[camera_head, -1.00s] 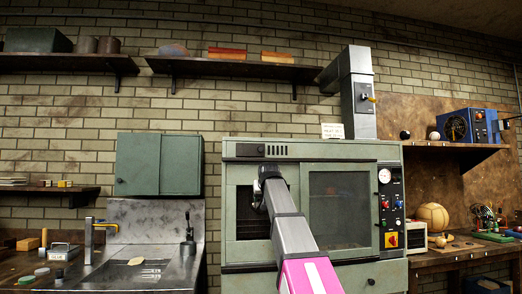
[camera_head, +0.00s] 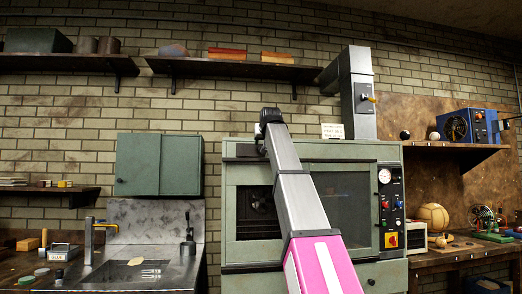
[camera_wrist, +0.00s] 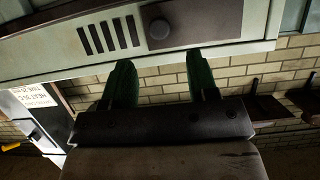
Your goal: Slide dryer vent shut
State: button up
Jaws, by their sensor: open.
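The dryer (camera_head: 300,256) is a pale green cabinet in the head view. Its vent sits in the top front strip, largely hidden there by my arm. In the wrist view the vent shows several dark slots (camera_wrist: 109,33), uncovered, beside a dark sliding plate (camera_wrist: 205,22) with a round knob (camera_wrist: 159,29). My gripper (camera_wrist: 161,77) is open and empty, with two green fingers apart just at the strip's edge, near the plate and knob. They look clear of the knob; contact with the strip cannot be told. In the head view my wrist (camera_head: 270,118) is at the dryer's top left.
A grey duct (camera_head: 356,95) with a yellow handle rises behind the dryer's top right, next to a small sign (camera_head: 332,131). A loaded wall shelf (camera_head: 235,68) hangs above. A green wall cabinet (camera_head: 158,164) and metal sink (camera_head: 140,272) stand left.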

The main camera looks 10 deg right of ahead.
jog(key=x, duration=0.7)
jog(key=shift+w, duration=0.2)
jog(key=shift+f, duration=0.15)
grip_shut()
jog(key=d, duration=1.4)
jog(key=shift+d, duration=0.2)
jog(key=shift+c, duration=0.2)
grip_release()
jog(key=shift+d, duration=0.15)
jog(key=shift+o, duration=0.2)
jog(key=shift+s, duration=0.15)
